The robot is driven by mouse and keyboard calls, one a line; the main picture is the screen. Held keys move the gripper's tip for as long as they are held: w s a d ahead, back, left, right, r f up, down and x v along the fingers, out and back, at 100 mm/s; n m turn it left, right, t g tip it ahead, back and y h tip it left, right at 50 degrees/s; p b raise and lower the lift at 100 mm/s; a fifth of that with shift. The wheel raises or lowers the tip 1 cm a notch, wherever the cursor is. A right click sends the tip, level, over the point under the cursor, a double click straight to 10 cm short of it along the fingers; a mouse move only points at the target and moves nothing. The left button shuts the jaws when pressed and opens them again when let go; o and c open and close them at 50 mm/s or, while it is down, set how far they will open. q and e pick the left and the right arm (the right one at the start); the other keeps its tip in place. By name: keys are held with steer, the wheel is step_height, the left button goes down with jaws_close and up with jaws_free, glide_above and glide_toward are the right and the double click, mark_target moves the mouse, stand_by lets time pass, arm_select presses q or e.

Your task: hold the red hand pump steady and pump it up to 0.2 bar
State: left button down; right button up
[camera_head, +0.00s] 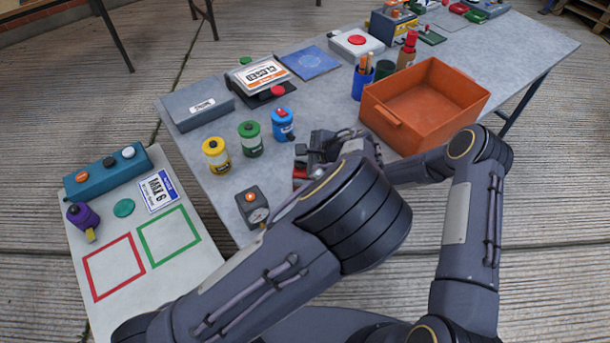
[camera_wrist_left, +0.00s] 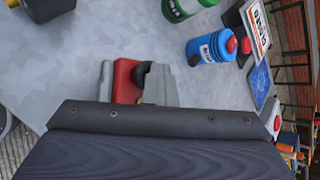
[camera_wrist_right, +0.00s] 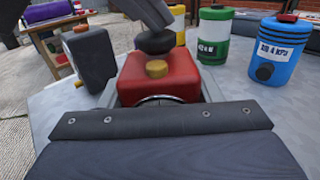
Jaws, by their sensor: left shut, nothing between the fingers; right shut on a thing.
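The red hand pump (camera_wrist_right: 158,78), a red block with a gold cap, stands upright on the grey table in the right wrist view. It also shows in the left wrist view (camera_wrist_left: 126,82) and as a small red patch in the head view (camera_head: 300,172). My right gripper (camera_head: 308,158) is shut on the pump; its fingers are mostly hidden.
Yellow (camera_head: 216,155), green (camera_head: 250,139) and blue (camera_head: 283,124) canisters stand behind the pump. An orange bin (camera_head: 425,105) is to the right. A side board (camera_head: 122,250) with red and green squares lies left. My arms cover the table's front.

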mark_target(304, 164)
arm_select(q)
steer(key=shift+s+a+f, duration=0.1)
steer(key=shift+s+f, duration=0.1)
steer(key=shift+f, duration=0.3)
steer(key=shift+s+f, duration=0.2)
steer(key=shift+f, duration=0.3)
steer(key=shift+w+r, duration=0.15)
steer(key=shift+r, duration=3.15)
steer(key=shift+w, duration=0.1)
